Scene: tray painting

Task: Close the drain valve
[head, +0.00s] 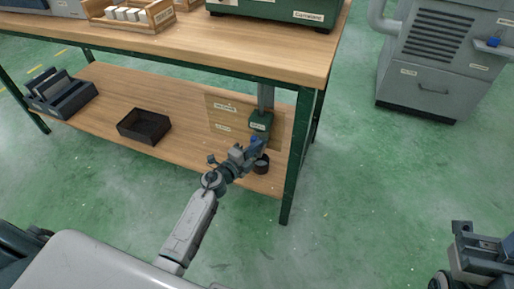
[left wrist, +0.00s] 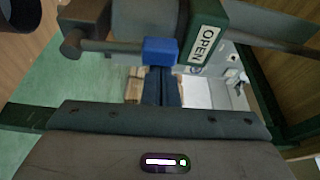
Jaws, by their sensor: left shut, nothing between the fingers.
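The drain valve is a small green body (head: 260,121) under a grey pipe, at the right end of the bench's lower shelf. Its lever is a grey bar (left wrist: 110,47) with a blue grip (left wrist: 160,51).
A dark cup (head: 261,165) stands below the valve. A black bin (head: 144,127) and a dark rack (head: 62,96) are on the lower shelf (head: 95,120). A green table leg (head: 293,180) stands right of the valve. A grey cabinet (head: 435,75) is at the back right, with open floor between.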

